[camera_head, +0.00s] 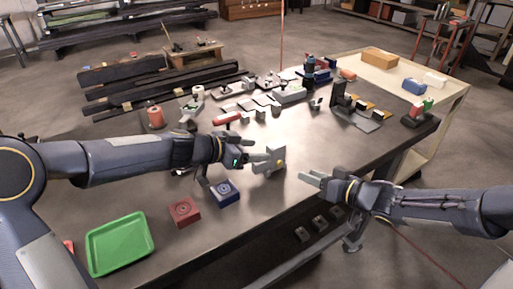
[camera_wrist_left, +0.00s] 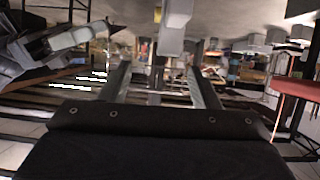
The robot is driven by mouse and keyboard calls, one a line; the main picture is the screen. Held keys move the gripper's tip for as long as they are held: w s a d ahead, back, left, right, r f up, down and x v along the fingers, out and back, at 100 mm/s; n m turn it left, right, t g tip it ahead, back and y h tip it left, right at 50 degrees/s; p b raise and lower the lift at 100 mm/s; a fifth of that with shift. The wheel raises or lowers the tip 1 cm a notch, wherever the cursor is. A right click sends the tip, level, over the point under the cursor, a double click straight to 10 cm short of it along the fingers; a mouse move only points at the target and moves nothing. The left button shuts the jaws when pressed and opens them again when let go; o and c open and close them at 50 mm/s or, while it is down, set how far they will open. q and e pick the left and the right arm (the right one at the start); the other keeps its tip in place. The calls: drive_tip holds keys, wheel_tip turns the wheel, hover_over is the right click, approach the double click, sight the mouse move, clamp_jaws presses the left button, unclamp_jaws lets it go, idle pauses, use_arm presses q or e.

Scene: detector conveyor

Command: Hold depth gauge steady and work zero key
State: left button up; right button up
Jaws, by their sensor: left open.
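The depth gauge appears to be the small grey upright block (camera_head: 272,160) with a yellow round key, standing near the table's front edge in the head view. My left gripper (camera_head: 255,159) is at its left side, fingers pointing at it. In the left wrist view the left fingers (camera_wrist_left: 160,85) are spread, with a pale grey block (camera_wrist_left: 171,35) beyond the gap, probably the gauge. Whether they touch it I cannot tell. My right gripper (camera_head: 314,179) is to the right of the gauge, apart from it, pointing left; its finger gap is unclear.
A blue block (camera_head: 224,192), a red block (camera_head: 184,210) and a green tray (camera_head: 120,244) lie at the front left. A black stand (camera_head: 340,100) and several small parts fill the table's back. A cart (camera_head: 450,90) stands at the right.

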sight(277, 147)
use_arm(q)
drive_tip(key=shift+w+d+f, duration=0.35)
drive_tip(key=shift+w, duration=0.3)
drive_tip(key=shift+w+d+f, duration=0.3)
drive_tip(key=shift+w+f, duration=0.05)
drive_tip(key=shift+w, duration=0.25)
drive_tip(key=x, duration=0.7)
drive_tip(key=shift+w+d, duration=0.1)
drive_tip(key=shift+c, duration=0.5)
clamp_jaws()
use_arm(e)
clamp_jaws()
